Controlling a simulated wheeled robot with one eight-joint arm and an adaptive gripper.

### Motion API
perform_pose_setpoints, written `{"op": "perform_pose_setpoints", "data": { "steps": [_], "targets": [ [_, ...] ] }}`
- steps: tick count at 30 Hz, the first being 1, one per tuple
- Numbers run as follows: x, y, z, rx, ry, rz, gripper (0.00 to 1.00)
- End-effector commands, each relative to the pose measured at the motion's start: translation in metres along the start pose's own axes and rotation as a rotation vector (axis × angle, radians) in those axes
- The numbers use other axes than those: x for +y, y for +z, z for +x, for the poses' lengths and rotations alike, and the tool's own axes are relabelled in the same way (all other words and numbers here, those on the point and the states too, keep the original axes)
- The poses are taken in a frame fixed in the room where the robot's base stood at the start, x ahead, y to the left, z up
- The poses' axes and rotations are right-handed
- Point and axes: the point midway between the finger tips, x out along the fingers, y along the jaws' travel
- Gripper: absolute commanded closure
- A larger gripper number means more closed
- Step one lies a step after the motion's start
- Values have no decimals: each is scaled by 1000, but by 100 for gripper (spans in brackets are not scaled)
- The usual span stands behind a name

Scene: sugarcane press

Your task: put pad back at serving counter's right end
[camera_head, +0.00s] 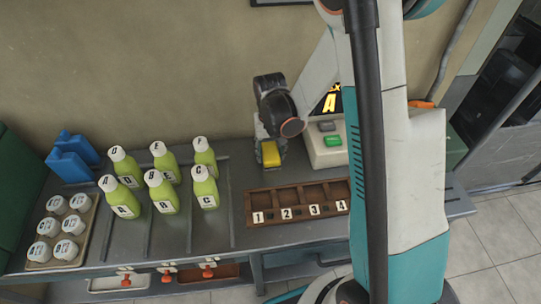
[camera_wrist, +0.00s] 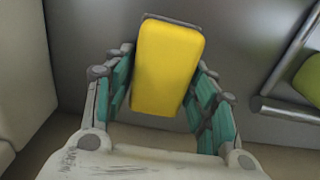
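The yellow pad (camera_head: 270,153) is at the back of the grey counter (camera_head: 215,217), behind the numbered brown tray. In the wrist view the pad (camera_wrist: 168,66) lies between my two teal-padded fingers, slightly tilted, with a dark edge at its far end. My gripper (camera_wrist: 167,60) has a finger close against each side of it and looks shut on it. In the head view my gripper (camera_head: 268,138) reaches down over the pad. Whether the pad touches the counter is hard to tell. My arm hides part of the counter's right side.
Left of the pad stand several green bottles (camera_head: 162,191), white lidded cups (camera_head: 66,250) and blue containers (camera_head: 73,157). The brown tray (camera_head: 277,197) lies in front. A pale box with a green button (camera_head: 333,140) is close on the right. The counter's right end (camera_head: 458,203) looks bare.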

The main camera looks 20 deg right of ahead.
Motion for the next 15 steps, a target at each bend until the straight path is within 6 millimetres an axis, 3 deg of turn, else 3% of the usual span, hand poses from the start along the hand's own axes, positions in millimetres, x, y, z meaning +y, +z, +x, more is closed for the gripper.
{"op": "perform_pose_setpoints", "data": {
  "steps": [1, 2, 6, 15],
  "targets": [
    [0, 0, 0, 0, 0, 0, 69],
    [0, 0, 0, 0, 0, 0, 76],
    [0, 0, 0, 0, 0, 0, 80],
    [0, 0, -4, 0, 0, 0, 80]
  ]
}}
